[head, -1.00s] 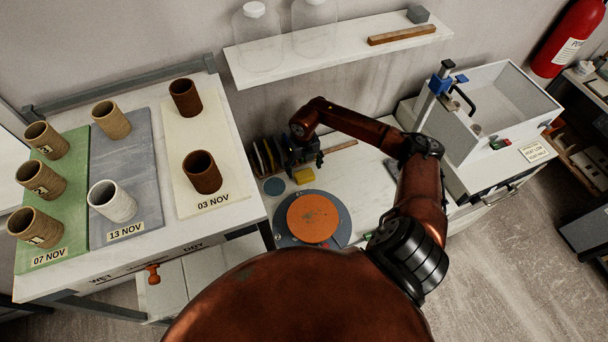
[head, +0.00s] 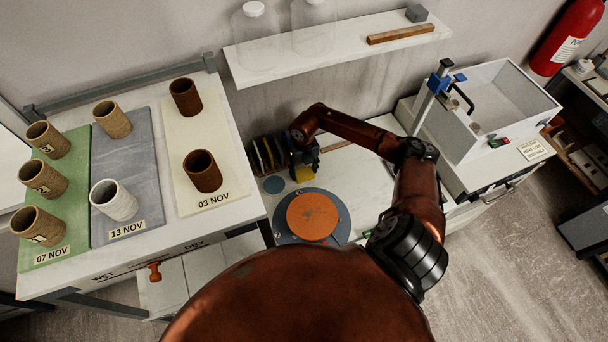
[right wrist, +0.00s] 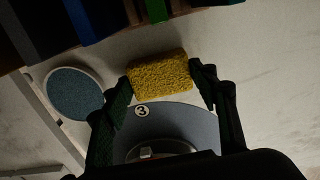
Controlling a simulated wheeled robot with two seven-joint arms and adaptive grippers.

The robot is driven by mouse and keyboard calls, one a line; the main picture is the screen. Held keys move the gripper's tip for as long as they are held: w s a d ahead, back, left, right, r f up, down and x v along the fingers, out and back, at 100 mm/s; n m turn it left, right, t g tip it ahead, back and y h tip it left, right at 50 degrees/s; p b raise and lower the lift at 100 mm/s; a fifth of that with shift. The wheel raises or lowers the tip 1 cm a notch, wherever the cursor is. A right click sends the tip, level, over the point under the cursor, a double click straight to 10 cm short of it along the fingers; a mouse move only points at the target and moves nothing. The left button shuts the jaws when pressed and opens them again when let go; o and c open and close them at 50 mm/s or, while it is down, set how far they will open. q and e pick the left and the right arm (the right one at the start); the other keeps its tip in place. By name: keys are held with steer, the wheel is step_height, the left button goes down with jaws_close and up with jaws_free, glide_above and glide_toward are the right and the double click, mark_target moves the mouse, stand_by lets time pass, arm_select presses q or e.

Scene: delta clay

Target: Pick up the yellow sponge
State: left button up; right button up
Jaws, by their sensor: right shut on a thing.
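The yellow sponge (head: 304,174) is a small block behind the round wheel, seen at the tip of my right arm in the head view. In the right wrist view the sponge (right wrist: 160,75) lies between the two dark fingers of my right gripper (right wrist: 163,88). The fingers press on its two short ends, so the gripper is shut on it. In the head view the right gripper (head: 304,161) covers part of the sponge's back side. I cannot tell whether the sponge is clear of the bench. My left gripper is out of view.
A grey wheel with an orange disc (head: 312,216) is just in front of the sponge. A small blue-grey round pad (head: 274,185) lies left of it. A row of upright coloured slabs (head: 266,153) stands close behind. The white bench (head: 355,185) is mostly clear to the right.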

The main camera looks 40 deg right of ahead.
steer(key=shift+r, duration=0.15)
steer(key=shift+r, duration=0.2)
step_height(320, 180, up, 2)
steer(key=shift+r, duration=0.1)
steer(key=s+a+r+b, duration=0.1)
steer(key=s+a+r, duration=0.1)
steer(key=s+r, duration=0.1)
steer(key=s+a+r+b, duration=0.1)
steer(key=s+a+r, duration=0.2)
steer(key=s, duration=0.1)
steer(key=s+a+r+b, duration=0.1)
steer(key=s+a+r, duration=0.2)
steer(key=s+r, duration=0.1)
steer(key=shift+s, duration=0.25)
steer(key=o, duration=0.4)
steer(key=c, duration=0.5)
